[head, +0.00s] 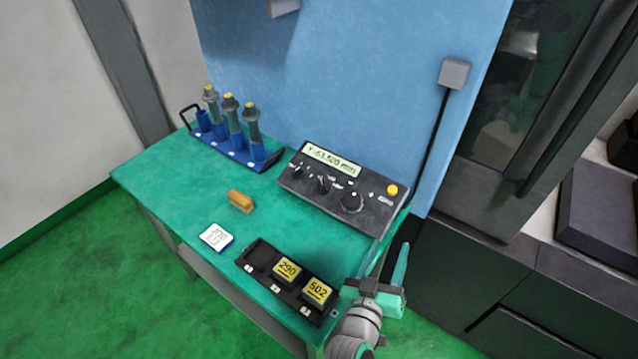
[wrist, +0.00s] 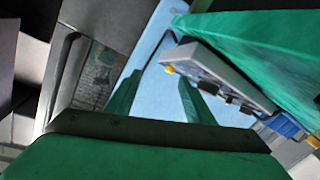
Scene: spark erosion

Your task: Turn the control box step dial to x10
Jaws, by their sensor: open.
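The dark grey control box (head: 330,207) stands on the green table near the blue wall. It has a lit display with a Y value in mm, a row of black knobs and a yellow button (head: 392,189). The largest knob (head: 352,201) is at the right of the row; its labels are too small to read, so I cannot tell its setting. My gripper (head: 399,262) is open and empty, beyond the table's right edge, apart from the box. In the wrist view its fingers (wrist: 158,92) are spread, with the box (wrist: 218,72) seen tilted to their right.
A blue rack (head: 240,152) with several tool holders stands at the back left. A yellow-brown brush-like block (head: 240,201), a white card (head: 216,237) and a black tray (head: 262,256) with yellow-labelled blocks lie in front. Dark cabinets (head: 500,270) stand at the right.

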